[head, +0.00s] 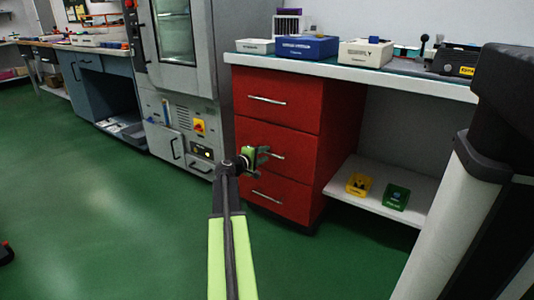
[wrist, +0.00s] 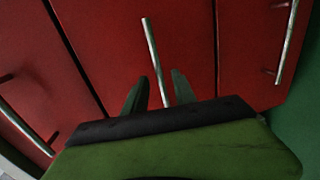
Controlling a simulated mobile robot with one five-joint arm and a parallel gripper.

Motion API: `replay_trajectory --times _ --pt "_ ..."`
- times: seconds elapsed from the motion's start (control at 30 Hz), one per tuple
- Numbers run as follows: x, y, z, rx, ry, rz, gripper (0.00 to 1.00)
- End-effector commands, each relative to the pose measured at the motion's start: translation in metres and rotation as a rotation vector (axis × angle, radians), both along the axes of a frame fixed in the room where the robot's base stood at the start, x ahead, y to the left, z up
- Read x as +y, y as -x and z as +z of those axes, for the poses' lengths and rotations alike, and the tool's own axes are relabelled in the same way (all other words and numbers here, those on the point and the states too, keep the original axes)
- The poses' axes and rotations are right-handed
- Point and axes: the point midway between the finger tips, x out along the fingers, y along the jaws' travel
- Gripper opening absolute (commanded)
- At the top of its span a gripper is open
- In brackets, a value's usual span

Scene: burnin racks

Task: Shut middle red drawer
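The red drawer unit stands under the bench, with three drawers stacked. The middle red drawer (head: 294,142) has a silver bar handle (head: 278,156). Its front looks about level with the others; I cannot tell whether a small gap is left. In the wrist view the middle drawer (wrist: 185,40) fills the centre, its handle (wrist: 153,55) running between the fingers. My gripper (head: 262,156) is in front of this drawer. Its two fingers (wrist: 159,92) are apart, one on each side of the handle. Whether they touch it is hidden.
The top drawer (head: 285,85) and bottom drawer (head: 285,188) look shut. A low shelf (head: 345,188) to the right holds a yellow box (head: 359,184) and a green box (head: 396,197). A grey cabinet (head: 190,110) stands left. The green floor ahead is clear.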

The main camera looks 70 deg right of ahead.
Motion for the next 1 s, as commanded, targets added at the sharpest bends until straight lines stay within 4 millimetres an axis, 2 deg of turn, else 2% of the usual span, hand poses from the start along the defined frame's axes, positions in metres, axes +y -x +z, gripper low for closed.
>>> replay_trajectory --times 0.03,0.3,0.5,0.67,1.0 --pt "0.017 -0.003 0.006 0.000 0.000 0.003 0.33" --pt "0.090 -0.022 0.021 -0.001 0.000 0.003 0.33" --pt "0.126 -0.032 0.027 -0.001 0.000 0.002 0.33" --pt "0.137 -0.036 0.029 -0.001 -0.001 0.000 0.33" --pt "0.138 -0.036 0.028 -0.001 -0.001 0.000 0.33"
